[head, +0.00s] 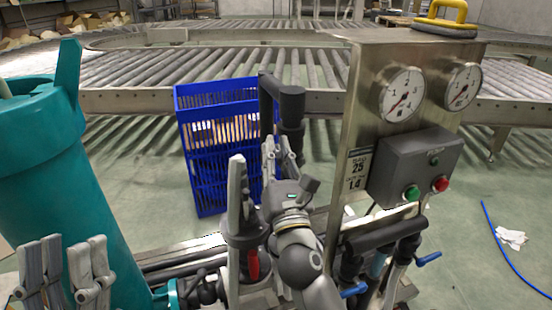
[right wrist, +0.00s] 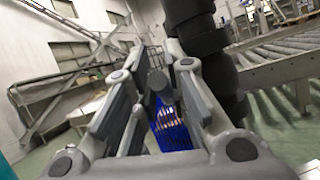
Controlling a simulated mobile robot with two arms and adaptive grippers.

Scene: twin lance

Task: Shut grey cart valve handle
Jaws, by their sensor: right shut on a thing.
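My right gripper (head: 281,152) is raised beside the black bent pipe (head: 290,105) on the cart, left of the steel panel. In the right wrist view, its jaws (right wrist: 158,82) are closed around a short dark-grey bar (right wrist: 160,88), which looks like the grey valve handle. The fingers hide most of the bar, and its valve body cannot be made out. The black pipe stands close to the right finger in that view (right wrist: 205,45). My left gripper (head: 66,270) is open and empty at the lower left, in front of the teal cylinder (head: 50,150).
The steel panel (head: 340,150) carries two gauges and a grey button box (head: 415,165). A light-grey upright piece (head: 237,200) and a red handle (head: 253,264) stand left of my right arm. A blue crate (head: 205,150) and roller conveyor (head: 150,75) are behind.

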